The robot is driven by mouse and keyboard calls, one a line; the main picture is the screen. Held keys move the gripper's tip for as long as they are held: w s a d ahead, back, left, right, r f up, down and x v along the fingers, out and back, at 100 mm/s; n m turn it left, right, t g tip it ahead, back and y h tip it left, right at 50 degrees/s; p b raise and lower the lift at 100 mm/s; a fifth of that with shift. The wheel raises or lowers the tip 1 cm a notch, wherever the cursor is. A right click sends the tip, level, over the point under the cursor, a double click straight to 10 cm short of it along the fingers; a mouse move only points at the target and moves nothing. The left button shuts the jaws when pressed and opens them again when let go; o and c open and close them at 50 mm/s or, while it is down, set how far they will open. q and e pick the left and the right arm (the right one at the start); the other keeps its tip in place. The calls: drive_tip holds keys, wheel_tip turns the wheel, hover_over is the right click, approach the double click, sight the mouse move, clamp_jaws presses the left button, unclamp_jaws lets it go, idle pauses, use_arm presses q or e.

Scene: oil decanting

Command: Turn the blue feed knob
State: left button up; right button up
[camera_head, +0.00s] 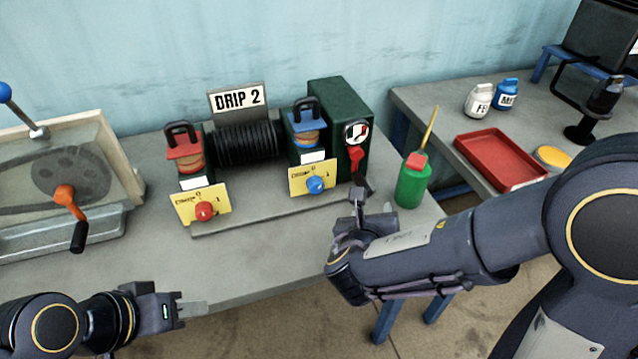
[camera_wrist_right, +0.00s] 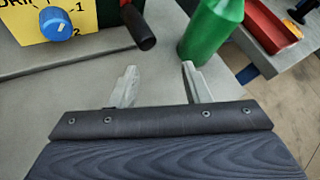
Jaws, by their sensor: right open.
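The blue feed knob (camera_head: 315,185) sits on a yellow dial plate (camera_head: 297,179) at the front of the right-hand unit of the drip apparatus. In the right wrist view the blue knob (camera_wrist_right: 56,23) is at the top left, with a white pointer mark on it. My right gripper (camera_head: 362,203) is open and empty over the table, to the right of the knob and apart from it. Its two fingers show in the right wrist view (camera_wrist_right: 157,86) with bare table between them. My left gripper (camera_head: 192,308) is near the table's front edge; its finger opening is unclear.
A red knob (camera_head: 204,210) is on the left yellow plate. A red-handled lever (camera_head: 355,160) with a black grip hangs beside the blue knob. A green bottle (camera_head: 412,185) stands right of my right gripper. A red tray (camera_head: 499,159) lies on the right table.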

sight(316, 189)
drive_tip(key=a+n+y, duration=0.1)
drive_tip(key=a+n, duration=0.1)
drive_tip(key=a, duration=0.1)
drive_tip(key=a+n+t+y, duration=0.1)
drive_tip(key=a+n, duration=0.2)
drive_tip(key=a, duration=0.1)
drive_tip(key=a+n+t+y, duration=0.1)
drive_tip(key=a+n+y, duration=0.1)
drive_tip(key=a+n, duration=0.1)
drive_tip(key=shift+w+a+p, duration=0.2)
drive_tip(key=shift+p, duration=0.1)
drive_tip(key=shift+w+a+f+n+y, duration=0.1)
drive_tip(key=shift+w+a+n+y, duration=0.1)
drive_tip(key=shift+a+n+y, duration=0.15)
drive_tip(key=x, duration=0.7)
drive_tip(key=shift+w+d, duration=0.15)
drive_tip(key=c, duration=0.7)
